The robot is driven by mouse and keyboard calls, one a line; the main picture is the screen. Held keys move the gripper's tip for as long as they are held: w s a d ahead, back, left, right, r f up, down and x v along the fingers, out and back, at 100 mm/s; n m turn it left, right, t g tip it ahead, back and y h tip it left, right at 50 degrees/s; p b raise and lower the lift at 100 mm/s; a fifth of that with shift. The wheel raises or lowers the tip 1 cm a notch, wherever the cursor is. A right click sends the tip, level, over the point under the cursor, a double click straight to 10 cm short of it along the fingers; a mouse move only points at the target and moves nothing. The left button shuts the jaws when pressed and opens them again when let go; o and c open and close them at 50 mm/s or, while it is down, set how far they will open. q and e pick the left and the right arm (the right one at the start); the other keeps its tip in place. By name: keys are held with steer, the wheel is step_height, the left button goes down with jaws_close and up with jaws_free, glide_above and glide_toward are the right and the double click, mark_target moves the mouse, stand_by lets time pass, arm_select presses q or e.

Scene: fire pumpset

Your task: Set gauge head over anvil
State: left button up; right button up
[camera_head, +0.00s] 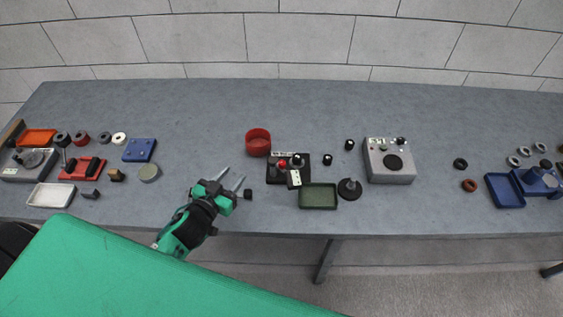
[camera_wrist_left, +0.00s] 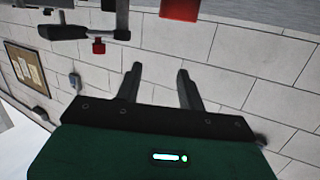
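My left gripper (camera_head: 231,178) is over the front of the bench, left of centre, with its two fingers apart and nothing between them. It also shows open in the left wrist view (camera_wrist_left: 160,70). To its right is a dark base (camera_head: 273,177) with a red knob (camera_head: 282,163), dark knobs and a white tag (camera_head: 294,179). I cannot tell for sure which part is the gauge head or the anvil. A dark round base with a post (camera_head: 349,188) stands further right. My right gripper is not in view.
A small black block (camera_head: 248,194) lies just right of the left gripper. A red cup (camera_head: 258,142), green tray (camera_head: 317,196) and grey box (camera_head: 390,163) stand around the centre. Trays and rings crowd both ends. The back of the bench is clear.

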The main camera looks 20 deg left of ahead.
mark_target(280, 163)
arm_select(q)
steer(key=w+d+m+h+p, duration=0.1)
steer(key=w+d+m+h, duration=0.1)
steer(key=w+d+h, duration=0.1)
steer(key=w+d+m+g+h+p, duration=0.1)
steer(key=w+d+m+h, duration=0.1)
steer(key=d+h, duration=0.1)
steer(key=w+d+m+g+h+p, duration=0.1)
steer(key=w+d+m+h, duration=0.1)
steer(key=d, duration=0.3)
steer(key=shift+w+d+h+p, duration=0.3)
steer(key=shift+w+h+p, duration=0.1)
steer(key=shift+w+h, duration=0.45)
steer(key=shift+w+d, duration=0.3)
jaws_close()
